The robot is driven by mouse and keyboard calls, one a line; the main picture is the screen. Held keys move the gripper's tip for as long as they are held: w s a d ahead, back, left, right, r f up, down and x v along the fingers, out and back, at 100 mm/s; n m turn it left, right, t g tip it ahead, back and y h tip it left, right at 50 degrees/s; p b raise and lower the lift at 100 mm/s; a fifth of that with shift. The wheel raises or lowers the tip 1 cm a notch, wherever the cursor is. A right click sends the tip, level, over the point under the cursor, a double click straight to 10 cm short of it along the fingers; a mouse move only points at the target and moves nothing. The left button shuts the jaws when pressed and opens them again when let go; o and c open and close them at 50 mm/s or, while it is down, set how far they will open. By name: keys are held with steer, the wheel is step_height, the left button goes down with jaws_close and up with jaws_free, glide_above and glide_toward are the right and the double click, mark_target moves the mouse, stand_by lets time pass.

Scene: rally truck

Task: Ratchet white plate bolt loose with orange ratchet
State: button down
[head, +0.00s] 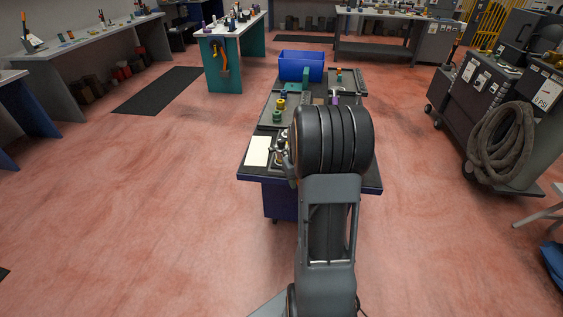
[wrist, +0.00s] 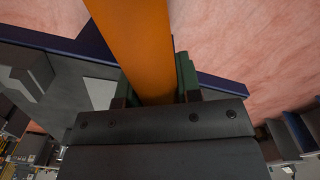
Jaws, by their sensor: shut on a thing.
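In the wrist view an orange bar, the handle of the orange ratchet (wrist: 136,38), runs from the top edge down between the fingers of my gripper (wrist: 154,82). My gripper is shut on it. The ratchet's head lies outside the view. In the head view my arm hides the gripper and the ratchet. A flat off-white rectangle (head: 257,151) lies at the front left of the blue cart; I cannot tell whether it is the white plate. No bolt can be made out.
The blue cart (head: 372,186) carries a blue bin (head: 301,65) and several small coloured parts. A dark machine with a coiled hose (head: 499,143) stands at the right. Workbenches (head: 88,40) line the left and back. The red floor is clear on both sides of the cart.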

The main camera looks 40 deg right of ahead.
steer(key=shift+a, duration=0.1)
steer(key=shift+w+a+m, duration=0.2)
steer(key=shift+a+m, duration=0.3)
steer(key=shift+a, duration=0.1)
steer(key=shift+w+a+m, duration=0.15)
steer(key=shift+a+m, duration=0.35)
steer(key=shift+a, duration=0.05)
steer(key=shift+a, duration=0.1)
steer(key=shift+w+a+m, duration=0.3)
steer(key=shift+a+m, duration=0.15)
steer(key=shift+a, duration=0.1)
steer(key=shift+w+a+m, duration=0.3)
steer(key=shift+a+m, duration=0.15)
steer(key=shift+a, duration=0.05)
steer(key=shift+d, duration=0.1)
steer(key=shift+s+d+n, duration=0.3)
steer(key=shift+d+n, duration=0.15)
steer(key=shift+d, duration=0.1)
steer(key=shift+s+d+n, duration=0.3)
steer(key=shift+d+n, duration=0.15)
steer(key=shift+d, duration=0.05)
